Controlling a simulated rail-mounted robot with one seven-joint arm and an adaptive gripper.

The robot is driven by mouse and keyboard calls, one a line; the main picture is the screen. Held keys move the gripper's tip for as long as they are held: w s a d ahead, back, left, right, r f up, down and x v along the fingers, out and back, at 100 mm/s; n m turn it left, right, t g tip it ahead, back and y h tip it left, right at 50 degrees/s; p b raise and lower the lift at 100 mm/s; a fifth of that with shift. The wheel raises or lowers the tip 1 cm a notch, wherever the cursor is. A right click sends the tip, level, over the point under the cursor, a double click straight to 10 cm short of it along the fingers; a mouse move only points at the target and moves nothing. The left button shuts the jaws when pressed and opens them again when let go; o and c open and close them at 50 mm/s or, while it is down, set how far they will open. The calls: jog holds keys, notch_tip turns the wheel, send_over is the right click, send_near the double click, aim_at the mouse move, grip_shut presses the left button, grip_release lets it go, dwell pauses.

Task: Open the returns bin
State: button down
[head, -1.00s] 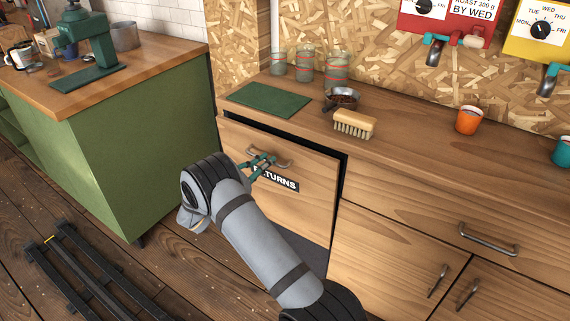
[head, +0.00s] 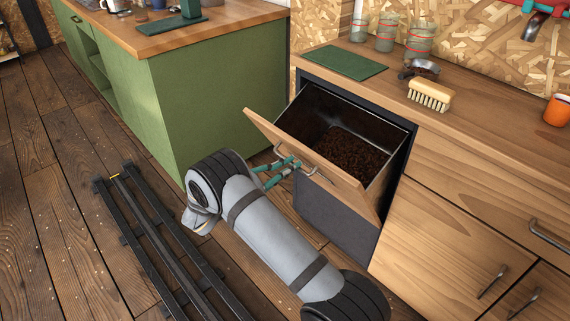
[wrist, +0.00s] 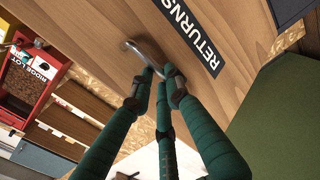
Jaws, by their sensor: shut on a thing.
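The returns bin is tilted open out of the counter, its wooden front (head: 308,160) leaning toward me. Its dark inside holds brown beans or grounds (head: 345,152). My gripper (head: 288,165) is shut on the bin's metal handle (head: 310,170) at the front's upper part. In the wrist view my green fingers (wrist: 163,75) close around the handle (wrist: 143,50), beside the RETURNS label (wrist: 190,35). In the head view the label is hidden.
A green mat (head: 345,63), a small metal pan (head: 418,68), a brush (head: 430,95) and several glass jars (head: 387,32) stand on the counter (head: 480,125). A green cabinet (head: 215,95) is at left. Black floor rails (head: 160,240) run at lower left.

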jog(key=shift+w+d+f, duration=0.1)
jog(key=shift+d+f, duration=0.15)
jog(key=shift+d, duration=0.1)
jog(key=c, duration=1.7)
grip_release()
jog(key=shift+w+d+f, duration=0.15)
jog(key=v, duration=1.2)
jog(key=shift+w, duration=0.1)
